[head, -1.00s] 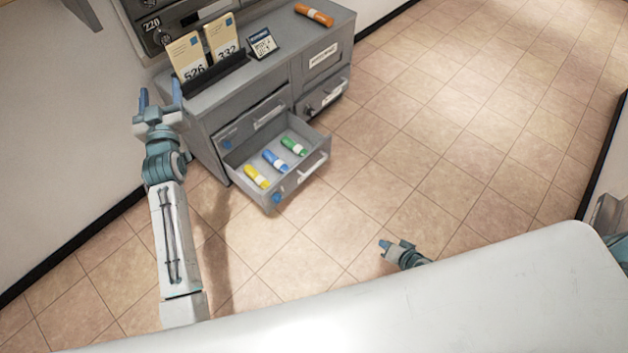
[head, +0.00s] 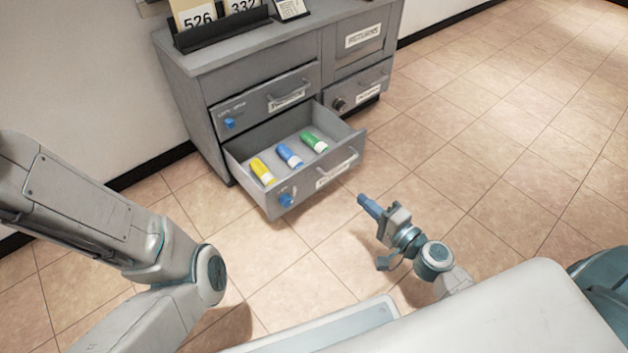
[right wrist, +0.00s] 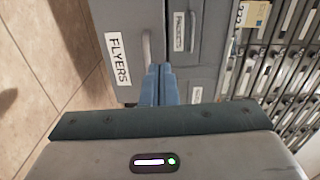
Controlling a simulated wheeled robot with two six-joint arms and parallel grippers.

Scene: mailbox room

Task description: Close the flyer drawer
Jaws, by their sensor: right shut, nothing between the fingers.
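The flyer drawer (head: 310,185) is the lower left drawer of the grey cabinet and stands pulled out. Yellow, blue and green rolls lie inside it. In the right wrist view its front carries a FLYERS label (right wrist: 119,60) and a bar handle (right wrist: 147,48). My right gripper (head: 364,200) is shut and empty, in front of the drawer's right end. In the right wrist view its blue fingertips (right wrist: 158,70) are together and overlap the drawer front near the handle. I cannot tell whether they touch it. My left arm shows at the left of the head view, its gripper out of view.
The drawer above (head: 265,98) is shut. A RETURNS compartment (head: 362,40) and another shut drawer (head: 360,90) are at the right. A black holder (head: 222,28) with numbered cards stands on the cabinet top. The tiled floor (head: 500,160) to the right is clear.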

